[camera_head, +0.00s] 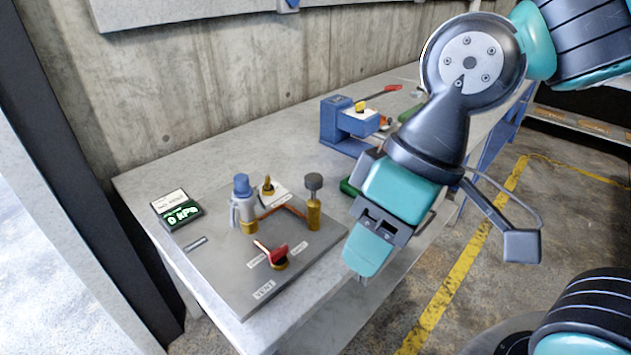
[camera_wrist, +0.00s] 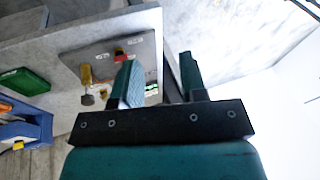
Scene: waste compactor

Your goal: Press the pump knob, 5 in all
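A dark round knob (camera_head: 313,181) tops a brass post on a grey panel plate (camera_head: 215,260); it looks like the pump knob, though I read no label naming it. It also shows in the wrist view (camera_wrist: 87,99). A blue-topped cylinder (camera_head: 242,190) and a red lever (camera_head: 272,253) share the plate. A display (camera_head: 181,215) beside the plate reads 0 kPa. My gripper (camera_head: 365,258) hangs right of the plate, apart from the knob. In the wrist view its fingers (camera_wrist: 158,70) stand apart with nothing between them.
The plate lies on a grey bench (camera_head: 150,190) against a concrete wall (camera_head: 200,90). A blue device (camera_head: 340,122) stands farther along the bench. A green object (camera_wrist: 24,80) lies near the plate. Open floor (camera_head: 470,290) is to the right.

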